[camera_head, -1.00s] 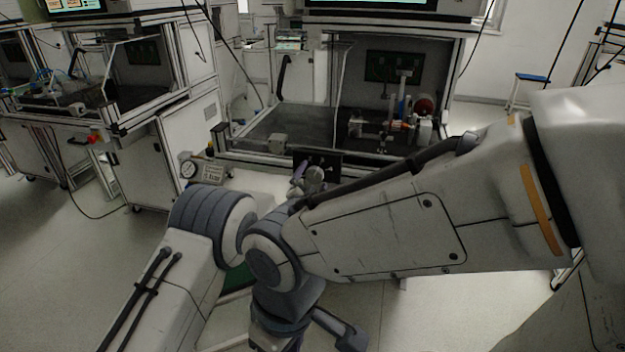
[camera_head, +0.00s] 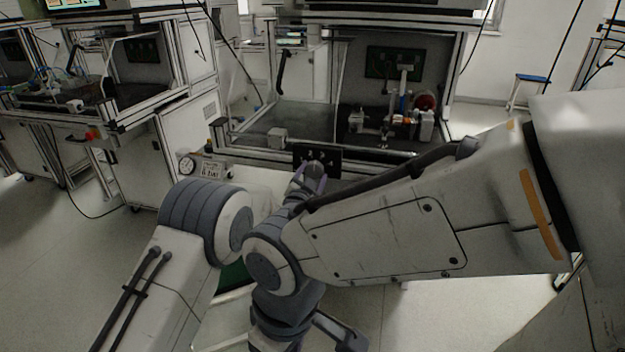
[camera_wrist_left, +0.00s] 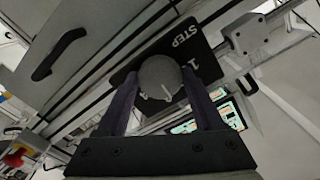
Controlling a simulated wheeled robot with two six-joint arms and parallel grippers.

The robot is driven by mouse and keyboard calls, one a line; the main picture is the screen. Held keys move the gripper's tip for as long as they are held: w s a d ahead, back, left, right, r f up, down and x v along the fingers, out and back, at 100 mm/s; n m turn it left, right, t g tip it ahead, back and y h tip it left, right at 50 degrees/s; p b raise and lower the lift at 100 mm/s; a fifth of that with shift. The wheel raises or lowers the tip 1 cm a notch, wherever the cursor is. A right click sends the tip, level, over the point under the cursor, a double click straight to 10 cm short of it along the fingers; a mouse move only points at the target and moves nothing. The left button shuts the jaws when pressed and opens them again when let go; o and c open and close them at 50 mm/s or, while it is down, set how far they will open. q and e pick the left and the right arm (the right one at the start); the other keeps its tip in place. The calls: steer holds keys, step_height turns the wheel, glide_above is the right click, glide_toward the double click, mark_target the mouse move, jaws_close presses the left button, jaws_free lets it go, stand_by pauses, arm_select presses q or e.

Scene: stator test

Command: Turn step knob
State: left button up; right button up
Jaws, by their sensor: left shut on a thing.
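The step knob (camera_wrist_left: 160,78) is a round grey knob with a white pointer mark. It sits on a black panel (camera_wrist_left: 190,45) lettered "STEP" with a "1". In the head view the knob (camera_head: 315,170) is small, in front of the dark panel (camera_head: 333,158) on the bench's front edge. My left gripper (camera_wrist_left: 159,84) has a dark purple finger on each side of the knob and is shut on it. In the head view this gripper (camera_head: 312,180) is small and partly hidden by my arm. My right gripper is not in view.
A test bench with a frame (camera_head: 250,150) stands behind the panel, holding a fixture (camera_head: 400,120) with a red part. A gauge box (camera_head: 203,168) is left of the panel. Another bench (camera_head: 60,105) stands at the left. A blue-topped stool (camera_head: 532,78) is at the back right.

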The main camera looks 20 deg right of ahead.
arm_select(q)
steer(key=n+b, duration=0.2)
steer(key=n, duration=0.1)
steer(key=shift+f+n, duration=0.15)
steer(key=shift+n, duration=0.25)
steer(key=n+b, duration=0.3)
steer(key=shift+n, duration=0.3)
steer(key=n+b, duration=0.2)
steer(key=n, duration=0.1)
steer(key=shift+n+b, duration=0.85)
steer(key=shift+n, duration=1.25)
steer(key=o, duration=1.4)
steer(key=shift+s+r, duration=0.15)
steer(key=shift+r, duration=0.05)
